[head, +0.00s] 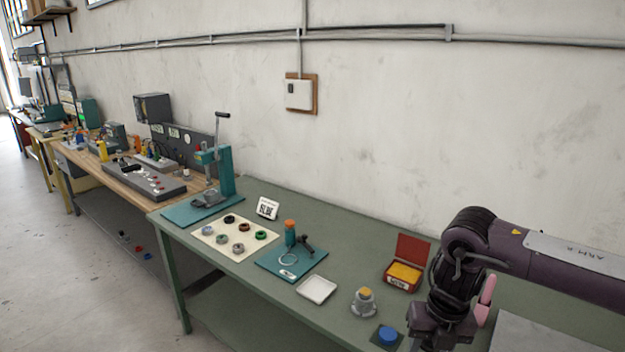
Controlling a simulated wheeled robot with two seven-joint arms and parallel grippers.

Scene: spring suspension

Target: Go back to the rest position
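My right arm comes in from the right edge. Its gripper end (440,335) hangs over the front of the green table (345,221) and runs to the bottom edge of the picture; the fingertips do not show clearly. I cannot tell if it is open or shut. It is just right of a blue round button (388,335) on a dark base. A pink piece (487,290) shows beside the wrist; I cannot tell whether it belongs to the arm. My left gripper is not in view.
On the table are a teal press (226,170), a cream mat (209,235) with several rings, a teal mat (310,264) with small tools, a white dish (316,289), a grey fixture with an orange top (364,302) and an open red box (412,250). A wall stands behind.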

